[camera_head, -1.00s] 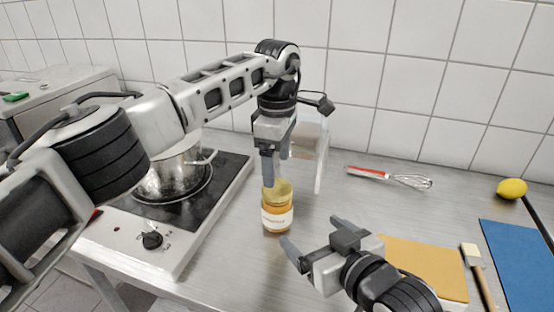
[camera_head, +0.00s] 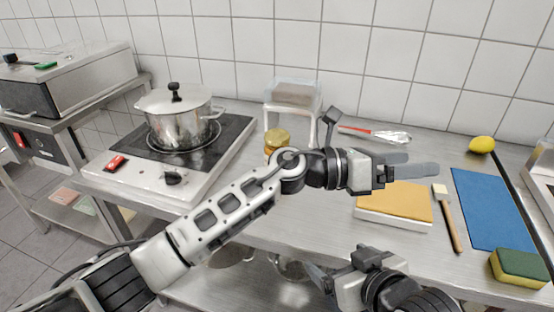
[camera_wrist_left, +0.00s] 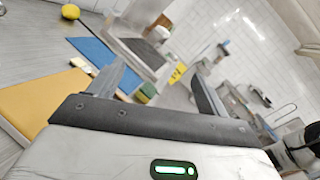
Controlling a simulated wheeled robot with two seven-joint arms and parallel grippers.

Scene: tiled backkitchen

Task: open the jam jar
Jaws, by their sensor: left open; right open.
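The jam jar (camera_head: 275,148) stands upright on the steel counter behind my left arm, which hides its lower part. Its gold-coloured top (camera_head: 277,135) shows above the arm; I cannot tell whether the lid is loose. My left gripper (camera_head: 420,164) is open and empty, well to the right of the jar above the yellow board. In the left wrist view its two fingers (camera_wrist_left: 158,76) are apart with nothing between them. My right gripper (camera_head: 318,277) is open and empty, low in front of the counter edge, below and to the right of the jar.
A lidded pot (camera_head: 178,118) stands on the hob to the left. A clear box (camera_head: 293,93) on a stand is behind the jar.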

